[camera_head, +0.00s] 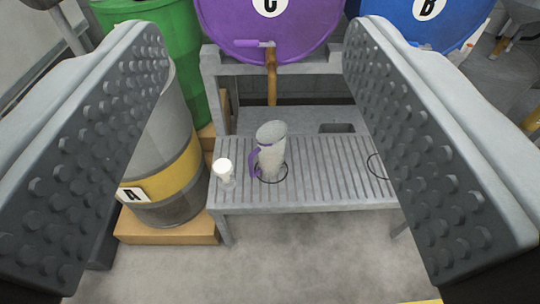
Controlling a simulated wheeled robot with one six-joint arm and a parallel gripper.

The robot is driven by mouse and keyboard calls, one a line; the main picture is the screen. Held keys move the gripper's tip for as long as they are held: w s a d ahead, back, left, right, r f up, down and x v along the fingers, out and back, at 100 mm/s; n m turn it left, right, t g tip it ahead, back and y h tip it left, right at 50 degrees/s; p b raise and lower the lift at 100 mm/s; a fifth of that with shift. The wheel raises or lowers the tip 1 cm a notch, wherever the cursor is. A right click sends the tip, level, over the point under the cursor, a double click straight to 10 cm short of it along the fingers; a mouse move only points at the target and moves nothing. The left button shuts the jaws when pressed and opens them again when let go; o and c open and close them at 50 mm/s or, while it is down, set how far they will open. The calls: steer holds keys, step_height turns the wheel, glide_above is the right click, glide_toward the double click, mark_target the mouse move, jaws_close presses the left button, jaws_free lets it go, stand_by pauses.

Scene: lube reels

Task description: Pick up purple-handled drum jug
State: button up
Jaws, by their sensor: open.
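The purple-handled drum jug (270,150) stands upright on the slatted grey rack (320,180). It is a pale grey jug with its purple handle (254,162) on the left side. A dark ring shows around its base on the slats. My gripper (265,150) is open, with one studded finger at the left and one at the right of the view. The jug lies between the fingers in the picture, farther away and apart from them. The gripper is empty.
A small white-topped item (224,172) stands just left of the jug. Above hangs a purple drum (310,30) with a spout pipe (271,80); a blue drum (415,28) is right. A grey-yellow drum (170,140) and green bin (165,50) stand left. The floor in front is clear.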

steer(key=o, duration=0.9)
steer(key=shift+h, duration=0.3)
steer(key=w, duration=0.1)
steer(key=w+d+f, duration=0.1)
steer(key=w, duration=0.1)
steer(key=w+f, duration=0.1)
steer(key=w, duration=0.1)
steer(key=shift+w+d+f, duration=0.1)
steer(key=shift+d+f, duration=0.1)
steer(key=shift+f, duration=0.05)
steer(key=w+d+f+n, duration=0.1)
steer(key=w+d+f, duration=0.2)
steer(key=w+f, duration=0.45)
steer(key=n+g+y, duration=0.3)
steer(key=g+y, duration=0.2)
steer(key=y, duration=0.1)
glide_above(276, 154)
steer(key=s+d, duration=0.6)
steer(key=s, duration=0.7)
step_height(276, 154, down, 38)
steer(key=shift+n, duration=0.3)
steer(key=x, duration=1.2)
steer(key=shift+f, duration=0.3)
steer(key=shift+x, duration=2.6)
